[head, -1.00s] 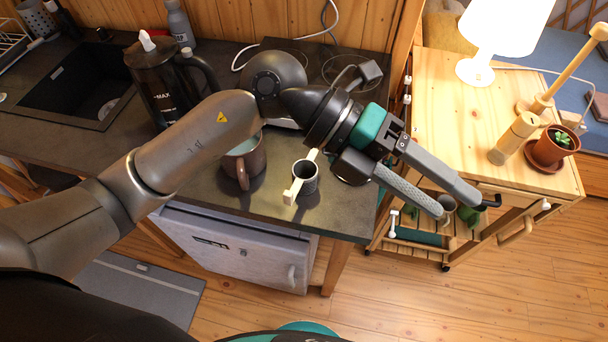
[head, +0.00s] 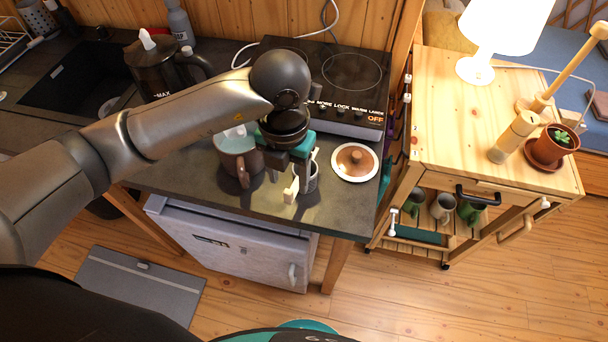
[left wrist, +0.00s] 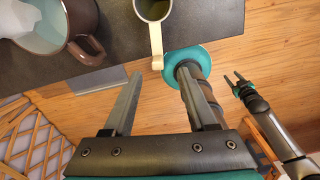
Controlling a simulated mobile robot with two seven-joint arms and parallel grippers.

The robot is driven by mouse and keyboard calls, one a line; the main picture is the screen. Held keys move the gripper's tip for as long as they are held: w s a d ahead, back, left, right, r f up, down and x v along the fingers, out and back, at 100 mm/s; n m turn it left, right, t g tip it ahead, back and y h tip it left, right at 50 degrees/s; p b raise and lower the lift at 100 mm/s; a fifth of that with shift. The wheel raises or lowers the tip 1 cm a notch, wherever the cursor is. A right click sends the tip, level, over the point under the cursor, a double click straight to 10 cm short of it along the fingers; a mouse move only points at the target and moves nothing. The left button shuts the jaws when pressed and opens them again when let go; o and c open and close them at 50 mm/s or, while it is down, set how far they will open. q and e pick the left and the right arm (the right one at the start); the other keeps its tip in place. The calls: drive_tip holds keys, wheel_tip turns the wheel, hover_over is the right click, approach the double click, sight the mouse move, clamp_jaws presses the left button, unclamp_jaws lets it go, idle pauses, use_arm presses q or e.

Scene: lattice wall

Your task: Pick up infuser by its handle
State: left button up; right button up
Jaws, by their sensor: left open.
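The infuser, a small grey cup (head: 312,182) with a cream handle (head: 290,192), stands on the dark counter, its handle toward the front edge. My left gripper (head: 287,180) is open and points down over the handle. In the left wrist view, the infuser (left wrist: 152,9) is at the top, partly cut off, and the handle (left wrist: 156,45) reaches down to between the tips of my left gripper (left wrist: 160,76) in the picture. The gap in depth is hard to tell. My right gripper (left wrist: 236,80) shows small at the right, open and empty.
A brown mug (head: 239,160) stands close left of my left gripper. A white saucer with a brown lid (head: 355,162) lies to the right. A cooktop (head: 345,85) and a kettle (head: 155,75) are behind. A wooden cart (head: 450,120) stands right of the counter.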

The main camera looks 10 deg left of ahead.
sight(289, 198)
use_arm(q)
wheel_tip(289, 198, down, 9)
drive_tip(key=shift+w+a+r, duration=0.15)
drive_tip(key=shift+r, duration=0.05)
idle(0.3)
drive_tip(key=shift+c, duration=0.3)
clamp_jaws()
